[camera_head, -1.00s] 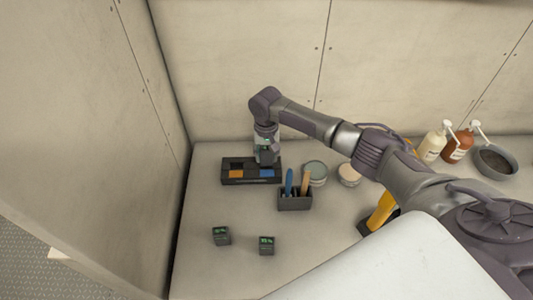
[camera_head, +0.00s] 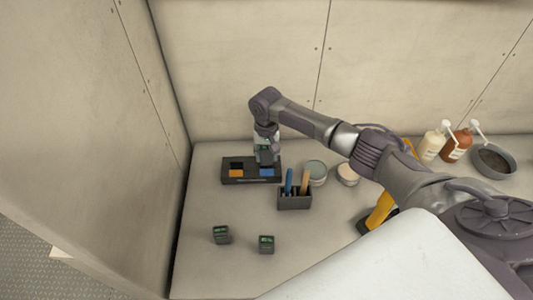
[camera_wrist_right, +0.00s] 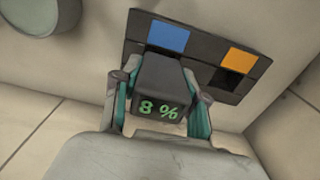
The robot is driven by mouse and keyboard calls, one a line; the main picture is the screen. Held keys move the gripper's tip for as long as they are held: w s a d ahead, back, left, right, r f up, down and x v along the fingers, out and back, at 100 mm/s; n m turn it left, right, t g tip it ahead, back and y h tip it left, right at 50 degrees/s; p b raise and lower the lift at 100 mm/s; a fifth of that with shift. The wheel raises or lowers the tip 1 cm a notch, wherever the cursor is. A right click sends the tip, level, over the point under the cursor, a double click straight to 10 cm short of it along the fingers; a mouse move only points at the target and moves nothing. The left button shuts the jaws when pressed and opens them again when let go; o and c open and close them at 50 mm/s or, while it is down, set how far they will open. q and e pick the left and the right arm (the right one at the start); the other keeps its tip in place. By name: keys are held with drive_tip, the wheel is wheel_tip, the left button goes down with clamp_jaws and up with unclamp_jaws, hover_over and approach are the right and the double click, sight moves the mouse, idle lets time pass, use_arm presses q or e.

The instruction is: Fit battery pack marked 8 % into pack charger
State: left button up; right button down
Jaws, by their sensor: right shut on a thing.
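My right gripper (camera_head: 265,158) is over the right part of the pack charger (camera_head: 230,180) in the head view. In the right wrist view my right gripper (camera_wrist_right: 165,104) is shut on the dark battery pack marked 8 % (camera_wrist_right: 160,95), its green figures facing the camera. The charger (camera_wrist_right: 205,55) lies beyond the pack, with a blue patch (camera_wrist_right: 168,39) and an orange patch (camera_wrist_right: 239,59). A dark open bay shows beside the orange patch. The pack covers the area by the blue patch, so I cannot tell whether it is seated in a bay. My left gripper is out of view.
Two other dark packs with green displays (camera_head: 221,235) (camera_head: 266,244) stand at the front of the worktop. A holder (camera_head: 295,202) with blue and wooden handles stands right of the charger, near two round tins (camera_head: 315,172) (camera_head: 348,174). Bottles (camera_head: 432,146) and a bowl (camera_head: 494,161) are far right.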

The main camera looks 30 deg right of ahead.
sight(266, 160)
drive_tip(key=shift+f+b, duration=0.8)
drive_tip(key=shift+f, duration=0.75)
drive_tip(key=c, duration=0.5)
unclamp_jaws()
drive_tip(key=shift+c, duration=0.2)
wheel_tip(266, 160, up, 12)
drive_tip(key=shift+r, duration=0.1)
